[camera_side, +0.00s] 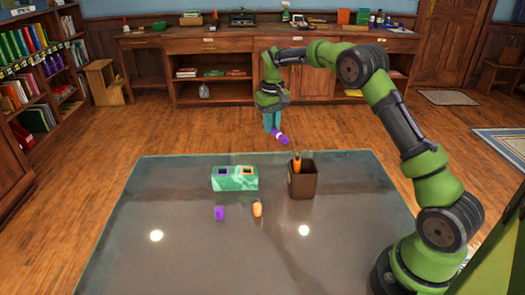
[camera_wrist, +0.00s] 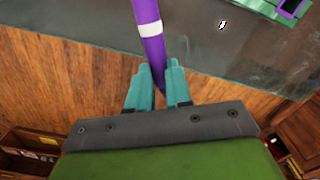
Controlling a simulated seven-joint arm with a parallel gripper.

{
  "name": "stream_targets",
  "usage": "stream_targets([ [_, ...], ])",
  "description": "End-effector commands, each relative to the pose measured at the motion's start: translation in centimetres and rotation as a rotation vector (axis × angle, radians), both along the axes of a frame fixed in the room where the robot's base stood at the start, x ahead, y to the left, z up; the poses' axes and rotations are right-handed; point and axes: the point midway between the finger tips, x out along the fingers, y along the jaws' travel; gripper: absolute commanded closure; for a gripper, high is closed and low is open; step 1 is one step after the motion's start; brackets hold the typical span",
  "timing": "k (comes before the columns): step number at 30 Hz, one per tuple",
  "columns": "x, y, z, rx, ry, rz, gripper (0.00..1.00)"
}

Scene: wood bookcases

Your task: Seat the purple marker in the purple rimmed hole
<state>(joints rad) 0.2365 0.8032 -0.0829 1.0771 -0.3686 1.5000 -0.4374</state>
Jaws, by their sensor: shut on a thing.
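My gripper (camera_side: 271,120) is above the far part of the table, with its teal fingers shut on the purple marker (camera_side: 281,137). The marker is tilted, with a white band, and it also shows between the fingers in the wrist view (camera_wrist: 149,32). A green block (camera_side: 235,184) stands on the table to the left and below, with a purple rimmed hole (camera_side: 221,172) on its left and an orange rimmed one (camera_side: 249,170) on its right. In the wrist view part of the block's purple rim (camera_wrist: 290,8) shows at the top right corner. The marker is apart from the block.
A dark brown cup (camera_side: 302,184) holding an orange marker (camera_side: 297,165) stands right of the block. A small purple cap (camera_side: 219,213) and an orange cap (camera_side: 257,209) are in front of the block. The front of the grey table (camera_side: 180,260) is clear.

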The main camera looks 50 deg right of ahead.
Motion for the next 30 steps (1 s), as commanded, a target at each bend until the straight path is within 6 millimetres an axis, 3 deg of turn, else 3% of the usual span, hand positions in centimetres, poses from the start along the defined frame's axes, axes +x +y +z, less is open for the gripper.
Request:
stream_targets([
  [3,-2.6,4.1,3.3,0.0,-0.007,0.072,1.0],
  [9,-7.7,10.0,7.5,0.0,-0.005,0.193,1.0],
  [13,-10.4,12.6,9.6,-0.001,-0.004,0.257,1.0],
  [17,-11.8,14.3,11.4,-0.001,-0.002,0.297,1.0],
  [20,-11.9,14.5,12.0,0.0,0.001,0.301,1.0],
  [23,-11.6,13.6,10.6,0.0,0.007,0.281,1.0],
  [30,-5.6,7.2,5.2,0.0,0.008,0.136,1.0],
])
